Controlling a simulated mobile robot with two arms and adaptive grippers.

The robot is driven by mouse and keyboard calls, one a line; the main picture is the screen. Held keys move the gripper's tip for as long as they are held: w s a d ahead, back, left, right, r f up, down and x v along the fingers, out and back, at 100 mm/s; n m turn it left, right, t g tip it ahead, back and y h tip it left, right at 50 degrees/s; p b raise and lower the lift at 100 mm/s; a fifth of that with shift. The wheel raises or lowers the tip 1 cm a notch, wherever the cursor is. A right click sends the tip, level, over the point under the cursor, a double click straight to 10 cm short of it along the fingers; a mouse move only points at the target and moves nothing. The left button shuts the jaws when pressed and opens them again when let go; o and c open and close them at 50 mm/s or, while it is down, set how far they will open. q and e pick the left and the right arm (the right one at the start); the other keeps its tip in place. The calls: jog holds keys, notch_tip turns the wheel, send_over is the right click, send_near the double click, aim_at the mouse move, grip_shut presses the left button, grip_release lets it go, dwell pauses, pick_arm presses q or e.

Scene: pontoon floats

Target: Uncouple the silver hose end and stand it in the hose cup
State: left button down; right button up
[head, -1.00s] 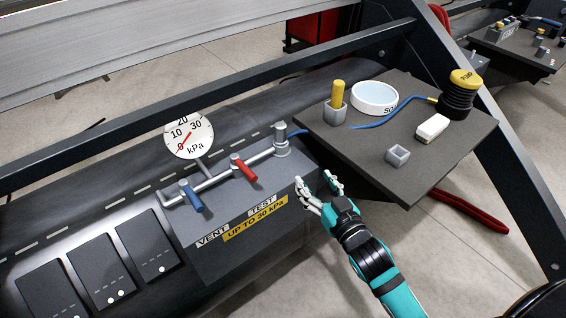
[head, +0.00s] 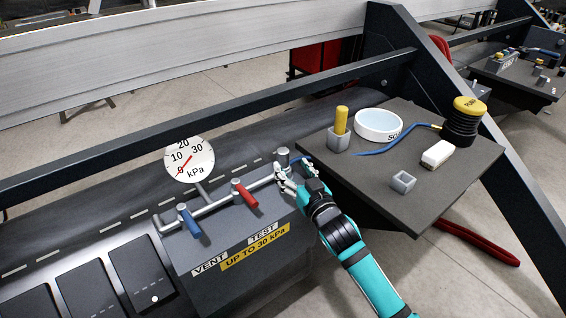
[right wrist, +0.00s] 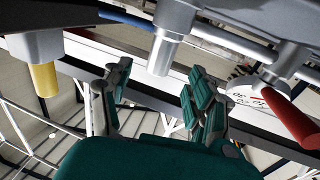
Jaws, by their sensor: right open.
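The silver hose end (head: 283,156) stands upright at the right end of the silver pipe, with a blue hose leading off to the right. My right gripper (head: 294,176) is open, with its fingers close to the hose end. In the right wrist view, the silver hose end (right wrist: 170,42) shows between the two open fingers (right wrist: 157,88); I cannot tell whether they touch it. An empty grey square cup (head: 403,182), which looks like the hose cup, stands near the front of the dark side table. My left gripper is not in view.
The side table (head: 455,190) also holds a grey cup with a yellow stick (head: 341,122), a white dish (head: 378,125), a white block (head: 437,153) and a black and yellow pump (head: 463,122). Blue (head: 188,222) and red (head: 245,195) levers and a gauge (head: 189,160) sit along the pipe.

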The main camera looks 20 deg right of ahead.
aim_at(285, 160)
jog(key=w, duration=0.3)
jog(key=w+b, duration=0.1)
jog(key=shift+w+a+f, duration=0.1)
jog(key=shift+w+a, duration=0.15)
jog(key=shift+a, duration=0.05)
jog(key=shift+c, duration=0.3)
grip_shut()
